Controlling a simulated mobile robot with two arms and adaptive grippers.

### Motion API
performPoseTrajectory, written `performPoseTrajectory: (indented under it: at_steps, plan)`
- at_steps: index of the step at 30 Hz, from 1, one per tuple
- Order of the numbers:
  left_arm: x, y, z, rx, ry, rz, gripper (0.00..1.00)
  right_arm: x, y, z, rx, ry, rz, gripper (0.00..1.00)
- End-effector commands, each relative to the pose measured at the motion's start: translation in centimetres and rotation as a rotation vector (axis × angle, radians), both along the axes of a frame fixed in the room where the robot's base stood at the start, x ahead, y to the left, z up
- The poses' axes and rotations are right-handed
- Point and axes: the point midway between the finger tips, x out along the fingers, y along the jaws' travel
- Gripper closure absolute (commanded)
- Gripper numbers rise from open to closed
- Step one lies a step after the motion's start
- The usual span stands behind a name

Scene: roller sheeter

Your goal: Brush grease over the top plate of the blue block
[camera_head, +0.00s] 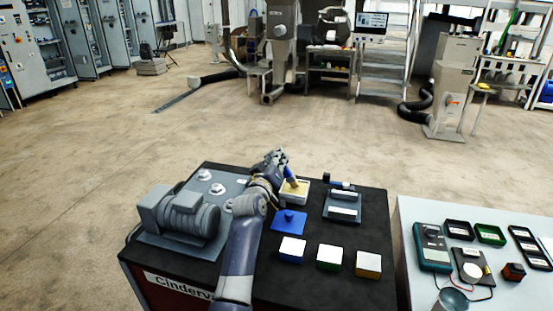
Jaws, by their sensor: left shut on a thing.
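The blue block (291,250) stands near the front of the black table with a pale top plate. A green block (328,257) and a yellow block (368,264) stand in a row to its right. My left gripper (280,160) is shut on a brush (290,177) with a blue handle. The brush points down into a pale tub (303,199) with yellowish contents. Whether its bristles touch the contents is too small to tell. The gripper is behind the blue block, well apart from it. My right gripper is out of view.
A flat blue piece with a knob (288,223) lies between tub and blue block. A grey motor unit (184,217) fills the table's left side. A grey rack with pale pads (343,206) stands right of the tub. A pale table (407,240) with a meter and trays stands at right.

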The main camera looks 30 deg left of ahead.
Motion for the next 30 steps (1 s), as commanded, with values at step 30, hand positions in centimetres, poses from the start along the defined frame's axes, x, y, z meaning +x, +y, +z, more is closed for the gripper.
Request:
performPoseTrajectory:
  at_steps: [30]
  plan:
    - [0.0,0.0,6.9,0.0,-0.001,0.0,1.0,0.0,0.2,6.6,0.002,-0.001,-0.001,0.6]
